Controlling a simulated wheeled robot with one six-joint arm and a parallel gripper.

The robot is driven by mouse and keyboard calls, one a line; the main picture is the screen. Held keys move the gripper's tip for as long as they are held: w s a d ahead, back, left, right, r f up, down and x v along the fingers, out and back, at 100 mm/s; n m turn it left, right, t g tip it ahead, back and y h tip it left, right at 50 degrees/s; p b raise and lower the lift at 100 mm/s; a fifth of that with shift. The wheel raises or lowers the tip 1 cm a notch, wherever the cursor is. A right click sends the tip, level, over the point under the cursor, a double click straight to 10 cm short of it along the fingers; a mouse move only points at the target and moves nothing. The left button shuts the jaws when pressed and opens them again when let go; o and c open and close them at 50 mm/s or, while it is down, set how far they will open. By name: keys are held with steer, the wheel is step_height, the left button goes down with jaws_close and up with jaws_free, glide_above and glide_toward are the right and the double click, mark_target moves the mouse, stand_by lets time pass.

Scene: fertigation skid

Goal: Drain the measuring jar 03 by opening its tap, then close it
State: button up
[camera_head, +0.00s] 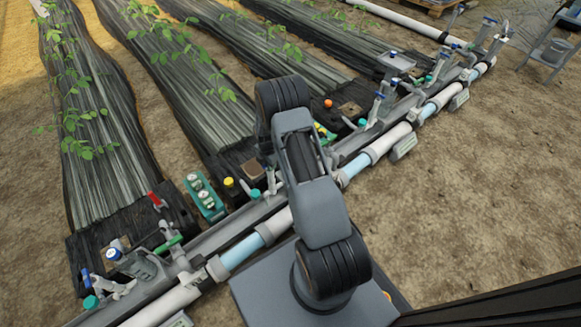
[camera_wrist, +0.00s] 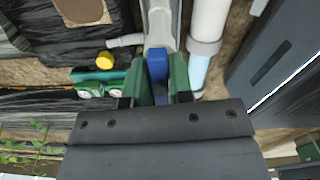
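In the wrist view my gripper (camera_wrist: 160,75) has its two green fingers on either side of a blue lever-like part (camera_wrist: 157,66), which looks like a tap handle. The blue part fills most of the gap; whether the fingers press on it I cannot tell. It sits at the end of a grey channel or fitting (camera_wrist: 160,25). In the head view my arm hides the gripper and this spot. A clear jar-like vessel (camera_head: 143,267) stands at the lower left of the skid. I can read no jar number, and no liquid level is clear.
A grey pipe run with light blue sections (camera_head: 242,252) crosses diagonally. A teal gauge block (camera_head: 205,197) and a yellow knob (camera_head: 229,182) lie beside it. Bare soil (camera_head: 460,180) is open at right.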

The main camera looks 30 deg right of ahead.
steer(key=o, duration=0.5)
steer(key=shift+c, duration=0.2)
step_height(320, 180, up, 10)
steer(key=p, duration=0.7)
steer(key=shift+r, duration=0.1)
